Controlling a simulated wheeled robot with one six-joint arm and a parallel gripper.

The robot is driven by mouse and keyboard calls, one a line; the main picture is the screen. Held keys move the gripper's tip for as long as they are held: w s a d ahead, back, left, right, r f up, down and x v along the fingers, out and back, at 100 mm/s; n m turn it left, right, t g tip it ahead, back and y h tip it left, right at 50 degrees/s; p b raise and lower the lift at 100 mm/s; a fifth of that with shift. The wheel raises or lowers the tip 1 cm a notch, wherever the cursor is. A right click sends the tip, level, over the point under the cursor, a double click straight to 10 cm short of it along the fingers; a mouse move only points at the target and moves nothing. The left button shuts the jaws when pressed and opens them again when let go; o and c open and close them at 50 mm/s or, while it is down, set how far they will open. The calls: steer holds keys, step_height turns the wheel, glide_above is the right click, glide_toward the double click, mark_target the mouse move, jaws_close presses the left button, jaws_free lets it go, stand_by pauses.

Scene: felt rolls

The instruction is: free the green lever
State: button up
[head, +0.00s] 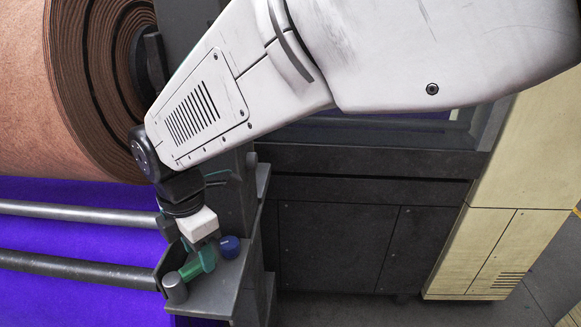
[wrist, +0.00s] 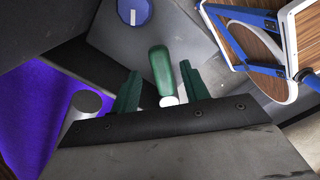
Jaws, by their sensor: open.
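The green lever (wrist: 163,70) has a rounded green grip and a pale lower end. In the wrist view it stands between the two dark green fingers of my gripper (wrist: 160,68), with a gap on either side. My gripper is open and not closed on it. In the head view my gripper (head: 206,258) is down at the grey bracket (head: 222,284) beside the roll frame.
Metal bars (head: 80,213) cross purple felt, below a big brown roll (head: 90,90). A blue-framed wooden item (wrist: 262,45) is top right.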

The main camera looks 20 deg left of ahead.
step_height(320, 180, up, 6)
steer(key=shift+r, duration=0.15)
stand_by(0.4)
steer(key=shift+m, duration=0.6)
steer(key=w+d+r+m, duration=0.1)
steer(key=w+d+m, duration=0.1)
steer(key=d+m, duration=0.9)
steer(key=w+d+r+m, duration=0.1)
steer(key=d+m, duration=0.5)
steer(key=d, duration=1.1)
steer(key=s+d+m, duration=0.2)
steer(key=d+m, duration=0.2)
steer(key=d, duration=0.4)
steer(key=s+d+r+m+t, duration=0.1)
steer(key=s+d+m, duration=0.2)
steer(key=d, duration=0.6)
steer(key=s+d+m, duration=0.2)
steer(key=d+m, duration=0.3)
steer(key=d, duration=0.3)
steer(key=shift+s+d+r+m, duration=0.15)
steer(key=shift+s+d+m, duration=0.15)
steer(key=shift+s+d, duration=0.05)
